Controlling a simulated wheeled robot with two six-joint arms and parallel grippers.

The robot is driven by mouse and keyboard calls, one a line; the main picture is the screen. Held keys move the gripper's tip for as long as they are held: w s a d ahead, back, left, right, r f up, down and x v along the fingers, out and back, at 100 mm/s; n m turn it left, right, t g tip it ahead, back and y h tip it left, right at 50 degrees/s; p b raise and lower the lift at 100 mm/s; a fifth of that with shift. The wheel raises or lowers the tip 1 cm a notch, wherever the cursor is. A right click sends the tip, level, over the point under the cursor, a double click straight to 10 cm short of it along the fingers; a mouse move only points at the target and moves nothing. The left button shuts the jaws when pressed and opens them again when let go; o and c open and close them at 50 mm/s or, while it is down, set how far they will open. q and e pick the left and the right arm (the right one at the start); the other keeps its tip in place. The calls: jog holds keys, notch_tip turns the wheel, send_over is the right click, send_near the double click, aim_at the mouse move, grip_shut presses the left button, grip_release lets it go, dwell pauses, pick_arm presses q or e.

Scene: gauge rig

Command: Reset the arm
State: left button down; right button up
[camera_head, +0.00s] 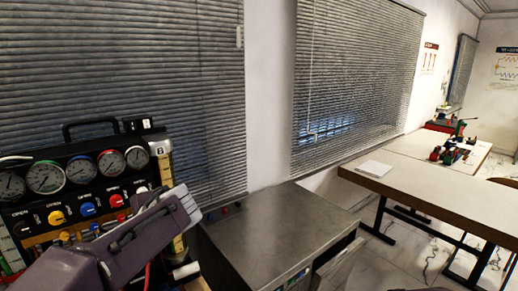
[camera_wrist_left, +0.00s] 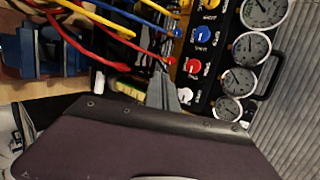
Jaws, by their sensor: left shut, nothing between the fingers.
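The gauge rig (camera_head: 98,189) stands at the left of the head view, a black panel with several round dials. Below the dials are yellow, blue, red and white knobs. My left arm (camera_head: 105,245) crosses in front of the rig and hides its lower part. In the left wrist view my left gripper (camera_wrist_left: 162,85) is shut and empty. Its fingers show close to the panel edge, near the red knob (camera_wrist_left: 193,66) and the white knob (camera_wrist_left: 185,95); I cannot tell whether they touch. My right gripper is in neither view.
Yellow, blue and red cables (camera_wrist_left: 105,20) run beside the panel, over blue blocks (camera_wrist_left: 70,60). A grey metal cabinet (camera_head: 275,225) stands right of the rig, its top mostly bare.

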pick_arm(q)
jog(key=s+f+n+g+h, duration=0.25)
jog(key=s+f, duration=0.25)
jog(key=f, duration=0.8)
jog(key=s+d+f+n+g+h, duration=0.1)
jog(key=s+d+f+n+h, duration=0.2)
jog(key=s+d+f, duration=0.2)
jog(key=s+d+f+n+g+h, duration=0.2)
jog(key=s+d+f, duration=0.4)
jog(key=f, duration=0.4)
jog(key=shift+s+f+n+h, duration=0.3)
jog(key=shift+s+n+h, duration=0.35)
jog(key=shift+n, duration=0.6)
